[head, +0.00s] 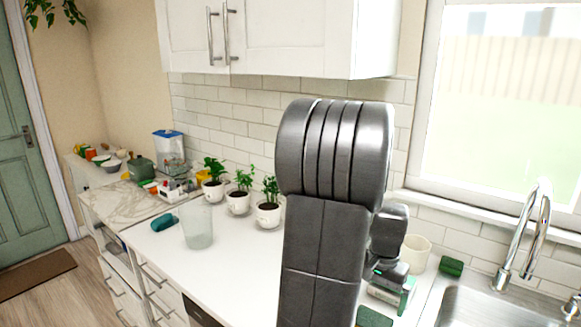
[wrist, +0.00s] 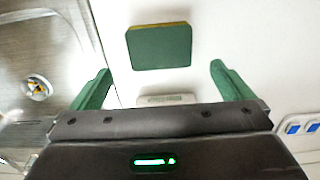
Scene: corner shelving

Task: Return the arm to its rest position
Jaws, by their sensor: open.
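My gripper (wrist: 160,69) is open in the wrist view, with a green finger on each side and nothing held between them. It points down over the white counter (head: 240,262). A green sponge with a yellowish edge (wrist: 158,47) lies on the counter just beyond the fingertips, apart from them. In the head view my arm (head: 325,240) rises large in the middle and hides much of the counter and back wall. My gripper (head: 392,286) shows only partly, low behind the arm's right side.
A steel sink (head: 480,312) and tap (head: 527,235) are at the right. A cream cup (head: 415,253) and a green block (head: 451,266) stand near the wall. Left of the arm are several potted plants (head: 268,214) and a clear glass (head: 197,227). White cabinets (head: 285,38) hang above.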

